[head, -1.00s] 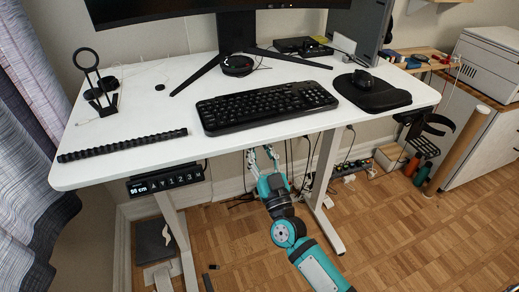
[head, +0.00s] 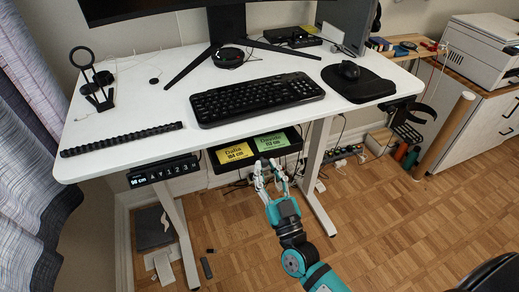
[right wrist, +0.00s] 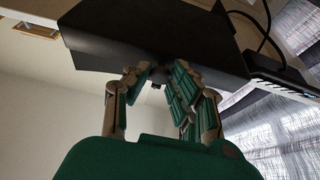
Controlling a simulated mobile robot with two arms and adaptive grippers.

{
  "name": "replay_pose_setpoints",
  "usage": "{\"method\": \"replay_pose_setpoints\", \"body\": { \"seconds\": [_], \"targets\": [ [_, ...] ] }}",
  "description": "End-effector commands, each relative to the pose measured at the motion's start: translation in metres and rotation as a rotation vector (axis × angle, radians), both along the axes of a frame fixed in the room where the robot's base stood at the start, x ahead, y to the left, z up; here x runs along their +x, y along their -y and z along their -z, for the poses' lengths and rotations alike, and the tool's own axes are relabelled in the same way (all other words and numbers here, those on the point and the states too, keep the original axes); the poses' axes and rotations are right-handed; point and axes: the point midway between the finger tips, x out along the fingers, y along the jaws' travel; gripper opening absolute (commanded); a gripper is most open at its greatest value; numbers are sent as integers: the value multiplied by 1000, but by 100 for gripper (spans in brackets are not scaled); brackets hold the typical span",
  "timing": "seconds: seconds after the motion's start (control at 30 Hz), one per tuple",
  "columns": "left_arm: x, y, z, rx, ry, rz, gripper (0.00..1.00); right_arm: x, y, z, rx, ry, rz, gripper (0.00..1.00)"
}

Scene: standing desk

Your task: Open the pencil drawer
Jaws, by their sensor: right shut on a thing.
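The pencil drawer (head: 222,171) is black and shallow. It sticks out from under the front edge of the white desk (head: 150,108) in the head view. A yellow card (head: 235,153) and a green card (head: 270,142) lie inside it. My right gripper (head: 268,172) is at the drawer's front, below the desk edge. In the right wrist view the drawer (right wrist: 150,35) is seen from below, and the fingers of my right gripper (right wrist: 157,80) close around a small dark knob on its front. My left gripper is not in view.
A keyboard (head: 255,98), a mouse (head: 349,70) on a black pad and a black wavy strip (head: 120,139) lie on the desk. A height control panel (head: 163,171) hangs left of the drawer. Desk legs (head: 318,180) flank the space below.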

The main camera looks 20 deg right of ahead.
Motion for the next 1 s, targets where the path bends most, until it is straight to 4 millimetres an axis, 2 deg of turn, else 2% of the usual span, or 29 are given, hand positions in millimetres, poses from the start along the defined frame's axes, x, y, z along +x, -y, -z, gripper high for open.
{"method": "replay_pose_setpoints", "body": {
  "seconds": [0.1, 0.3, 0.47, 0.8, 0.83, 1.0],
  "targets": [
    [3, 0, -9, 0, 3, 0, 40, -21, 0, -1, -1, -4, -2, 0],
    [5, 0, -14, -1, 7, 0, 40, -42, 1, 0, -1, -3, -2, 0],
    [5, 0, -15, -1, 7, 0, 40, -48, 1, 0, 1, 0, -1, 0],
    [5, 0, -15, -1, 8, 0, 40, -48, 1, 1, 1, 0, -1, 0],
    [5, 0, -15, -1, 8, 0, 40, -48, 1, 1, 1, 0, -1, 26],
    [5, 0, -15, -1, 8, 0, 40, -48, 1, 1, 0, 0, 0, 45]
  ]
}}
